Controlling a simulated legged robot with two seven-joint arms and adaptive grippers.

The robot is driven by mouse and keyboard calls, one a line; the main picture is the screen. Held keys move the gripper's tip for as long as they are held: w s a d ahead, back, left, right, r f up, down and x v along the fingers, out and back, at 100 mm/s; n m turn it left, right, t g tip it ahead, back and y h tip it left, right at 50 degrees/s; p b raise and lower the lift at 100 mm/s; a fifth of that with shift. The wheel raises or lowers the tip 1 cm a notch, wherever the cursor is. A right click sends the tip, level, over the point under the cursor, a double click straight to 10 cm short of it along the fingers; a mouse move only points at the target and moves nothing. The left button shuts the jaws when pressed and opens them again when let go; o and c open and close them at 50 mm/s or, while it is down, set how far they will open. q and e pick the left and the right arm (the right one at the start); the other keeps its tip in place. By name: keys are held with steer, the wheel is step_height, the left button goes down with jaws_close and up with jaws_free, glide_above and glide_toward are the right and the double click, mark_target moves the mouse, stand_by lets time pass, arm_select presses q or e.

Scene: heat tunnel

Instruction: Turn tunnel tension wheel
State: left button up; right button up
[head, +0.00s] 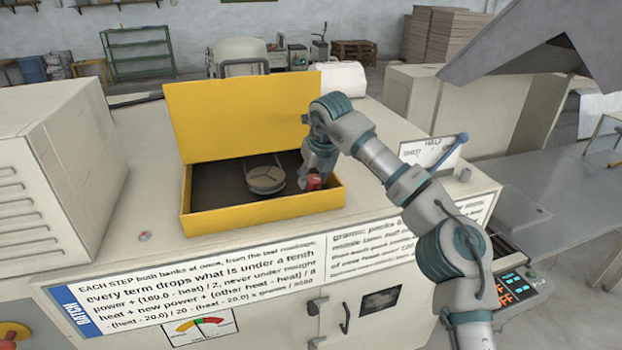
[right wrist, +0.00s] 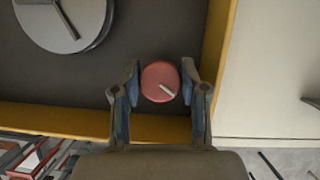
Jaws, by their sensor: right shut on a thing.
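A yellow-rimmed open box (head: 232,221) with a dark floor sits on top of the machine. Inside it, near the middle, is a round wheel-like disc (head: 265,179) with dark spokes; it also shows in the right wrist view (right wrist: 62,22), at the top left. A red round knob (head: 314,183) with a white pointer mark stands in the box's right front corner; it also shows in the right wrist view (right wrist: 158,88). My right gripper (head: 318,172) reaches down into the box, shut on the red knob, one finger at each side. My left gripper is not in view.
The yellow lid (head: 240,115) stands raised behind the box. A pale vented housing (head: 60,165) stands at the left. A white sign (head: 430,152) and a blue-tipped lever (head: 455,140) are to the right. The machine top in front of the box is mostly clear.

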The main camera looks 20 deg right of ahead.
steer(key=shift+r+m+h, duration=0.2)
steer(key=shift+m+h, duration=0.4)
steer(key=shift+m, duration=1)
steer(key=o, duration=0.9)
steer(key=shift+s, duration=0.15)
steer(key=shift+c, duration=0.2)
steer(key=shift+s, duration=0.35)
steer(key=v, duration=1.2)
steer(key=shift+a, duration=0.2)
steer(key=shift+w, duration=0.1)
